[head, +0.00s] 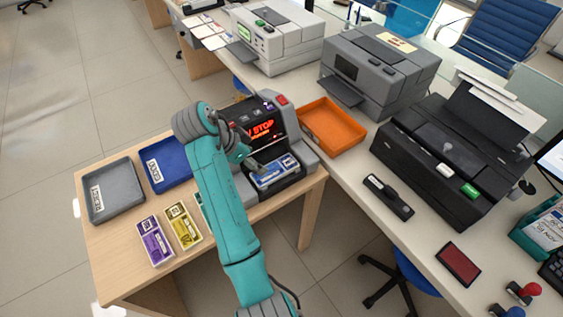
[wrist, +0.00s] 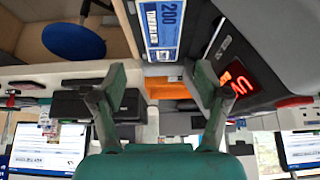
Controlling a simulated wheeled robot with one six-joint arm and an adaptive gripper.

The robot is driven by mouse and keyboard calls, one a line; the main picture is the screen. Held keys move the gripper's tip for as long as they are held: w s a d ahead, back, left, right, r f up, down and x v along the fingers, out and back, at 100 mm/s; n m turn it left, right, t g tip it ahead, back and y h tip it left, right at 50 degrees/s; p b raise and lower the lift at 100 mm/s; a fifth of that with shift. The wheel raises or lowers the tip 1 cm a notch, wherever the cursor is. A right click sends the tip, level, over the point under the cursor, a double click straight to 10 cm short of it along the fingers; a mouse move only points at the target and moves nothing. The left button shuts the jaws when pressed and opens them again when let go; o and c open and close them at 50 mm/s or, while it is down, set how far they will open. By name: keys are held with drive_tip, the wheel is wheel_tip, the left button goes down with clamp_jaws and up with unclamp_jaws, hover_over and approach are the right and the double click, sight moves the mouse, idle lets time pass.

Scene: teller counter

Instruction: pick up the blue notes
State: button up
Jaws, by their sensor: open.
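The blue notes (head: 275,171) lie as a flat stack on the front of the grey note machine (head: 236,187), below its lit red display. In the head view my gripper (head: 254,163) is close beside the left end of the notes. The wrist view shows the notes beyond the fingertips, and I cannot tell the exact gap.
A blue tray (head: 165,180) and a grey tray (head: 117,207) stand on the wooden table, with purple notes (head: 155,240) and yellow notes (head: 183,226) in front. An orange tray (head: 333,143) sits right of the machine. Printers (head: 450,165) fill the counter behind.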

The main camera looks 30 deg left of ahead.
sight(274, 170)
drive_tip(key=x, duration=1)
drive_tip(key=shift+w+f, duration=0.1)
drive_tip(key=shift+w, duration=0.25)
drive_tip(key=c, duration=0.9)
